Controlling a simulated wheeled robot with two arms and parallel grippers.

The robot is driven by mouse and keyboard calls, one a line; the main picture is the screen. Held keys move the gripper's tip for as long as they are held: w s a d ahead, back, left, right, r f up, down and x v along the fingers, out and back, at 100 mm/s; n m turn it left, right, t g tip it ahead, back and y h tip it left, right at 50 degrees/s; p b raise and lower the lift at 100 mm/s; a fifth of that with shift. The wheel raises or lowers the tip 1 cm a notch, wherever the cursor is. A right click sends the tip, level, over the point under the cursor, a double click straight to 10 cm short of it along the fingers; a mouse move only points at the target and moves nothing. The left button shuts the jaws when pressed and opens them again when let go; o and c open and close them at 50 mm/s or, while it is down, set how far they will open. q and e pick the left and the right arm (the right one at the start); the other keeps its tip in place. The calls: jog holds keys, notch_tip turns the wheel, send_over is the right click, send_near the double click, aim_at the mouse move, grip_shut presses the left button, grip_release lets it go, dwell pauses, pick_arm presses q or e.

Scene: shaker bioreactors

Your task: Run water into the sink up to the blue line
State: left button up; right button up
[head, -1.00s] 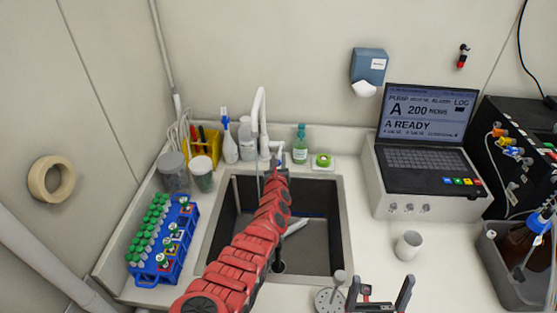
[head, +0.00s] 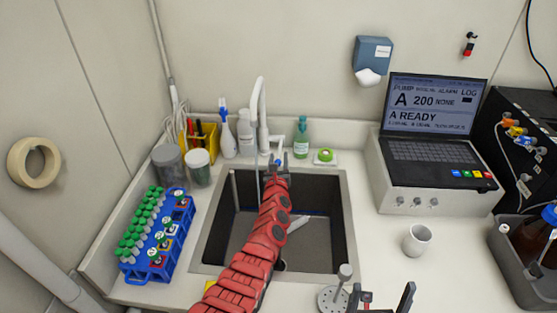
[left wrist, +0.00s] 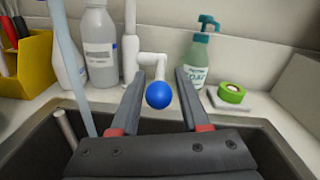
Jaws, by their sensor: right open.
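The dark sink (head: 349,235) is set in the counter, with a white tap (head: 262,100) at its back edge. A thin pale streak (left wrist: 66,50), which looks like running water, comes down from the spout side. The tap lever ends in a blue ball (left wrist: 159,95). My left gripper (left wrist: 158,100) is open, its fingers on either side of the ball with gaps. My right gripper (head: 381,296) is open and empty at the front edge.
A soap bottle (head: 301,138) and green tape roll (head: 324,156) stand right of the tap. A blue tube rack (head: 160,235) is left of the sink. A white cup (head: 417,240) and laptop unit (head: 435,155) are on the right. A drain stopper (head: 335,297) lies in front.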

pick_arm(q)
jog(key=shift+s+r+p, duration=0.2)
jog(key=shift+s+p, duration=0.1)
jog(key=shift+p, duration=0.15)
jog(key=s+p, duration=0.7)
jog(key=s, duration=0.9)
jog(key=shift+s+d, duration=0.3)
jog(key=shift+s, duration=0.1)
jog(key=shift+f, duration=0.1)
